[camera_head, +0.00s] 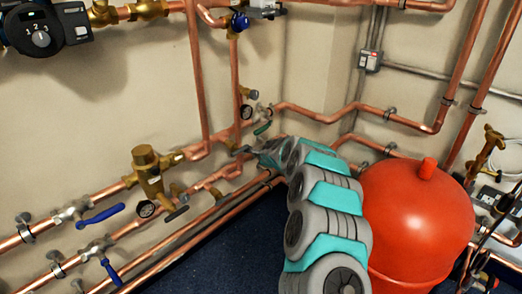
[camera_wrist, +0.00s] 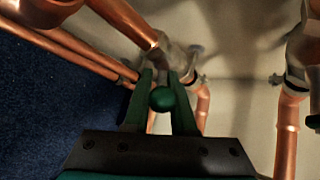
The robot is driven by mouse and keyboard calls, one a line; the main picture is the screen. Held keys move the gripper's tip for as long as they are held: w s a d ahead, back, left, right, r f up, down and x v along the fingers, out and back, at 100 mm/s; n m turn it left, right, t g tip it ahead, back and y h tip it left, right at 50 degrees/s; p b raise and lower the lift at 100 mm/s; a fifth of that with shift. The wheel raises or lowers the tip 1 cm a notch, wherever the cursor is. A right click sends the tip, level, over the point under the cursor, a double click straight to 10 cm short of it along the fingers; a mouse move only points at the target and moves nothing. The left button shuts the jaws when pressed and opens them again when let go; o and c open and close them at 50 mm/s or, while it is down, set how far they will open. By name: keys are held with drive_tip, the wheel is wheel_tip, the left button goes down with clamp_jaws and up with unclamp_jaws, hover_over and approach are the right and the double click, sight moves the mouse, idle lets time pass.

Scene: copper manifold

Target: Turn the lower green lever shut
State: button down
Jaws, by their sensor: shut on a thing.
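The lower green lever (camera_wrist: 163,99) shows in the wrist view as a rounded green end between the two fingers of my gripper (camera_wrist: 166,80). The fingers are shut on it, one on each side. The lever's silver valve body (camera_wrist: 176,56) sits just beyond the fingertips on a copper pipe. In the head view my gripper (camera_head: 250,152) reaches in at the wall pipes, and the lower lever is hidden there by my gripper and arm. Another green lever (camera_head: 262,128) shows a little above my gripper.
A red tank (camera_head: 418,215) stands close to the right of my arm. Copper pipes (camera_head: 315,113) run along the wall around my gripper. Two blue-handled valves (camera_head: 100,216) are at the left. The dark blue floor (camera_head: 225,250) is clear left of my arm.

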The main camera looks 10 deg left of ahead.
drive_tip(key=p, duration=0.2)
drive_tip(key=m+g+p, duration=0.1)
drive_tip(key=shift+w+d+r+y+p, duration=0.25)
drive_tip(key=shift+d+r+y+p, duration=0.05)
drive_tip(key=shift+y+p, duration=0.1)
drive_tip(key=shift+f+g, duration=0.1)
drive_tip(key=shift+g, duration=0.3)
drive_tip(key=c, duration=0.8)
unclamp_jaws()
drive_tip(key=shift+o, duration=0.2)
drive_tip(key=v, duration=0.7)
drive_tip(key=shift+s+r, duration=0.25)
drive_tip(key=shift+s, duration=0.05)
